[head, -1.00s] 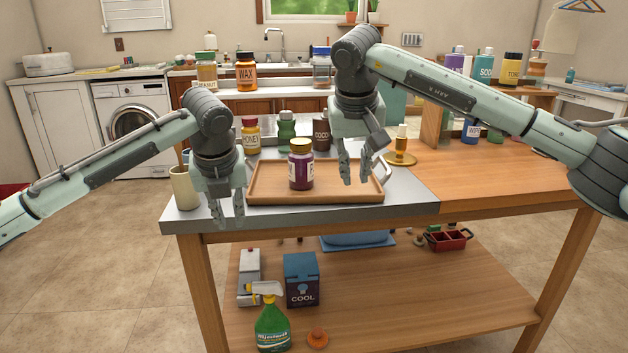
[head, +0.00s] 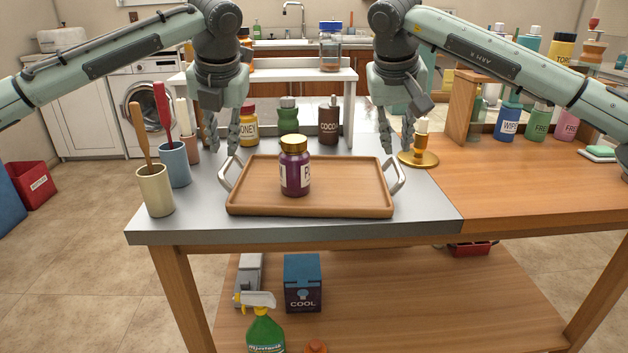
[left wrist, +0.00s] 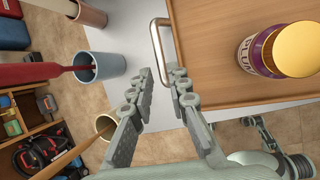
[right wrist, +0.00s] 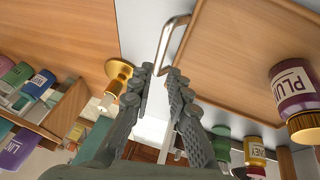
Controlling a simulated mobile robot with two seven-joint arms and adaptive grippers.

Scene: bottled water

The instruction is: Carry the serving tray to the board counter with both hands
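The wooden serving tray (head: 340,209) lies flat on the grey metal part of the table, with a purple plum jar (head: 296,177) with a gold lid standing on it. My left gripper (head: 223,148) is open above the tray's left metal handle (head: 226,178). In the left wrist view the handle (left wrist: 157,38) lines up with the gap between the fingertips. My right gripper (head: 396,146) is open above the right handle (head: 397,176), whose bar (right wrist: 166,45) lines up with its finger gap in the right wrist view. The wooden board counter (head: 510,185) adjoins on the right.
Cups with utensils (head: 155,190) stand left of the tray. A gold candle holder (head: 418,158) stands close to the right handle. Honey (head: 249,127) and cocoa (head: 328,122) containers stand behind. The board counter's front is clear.

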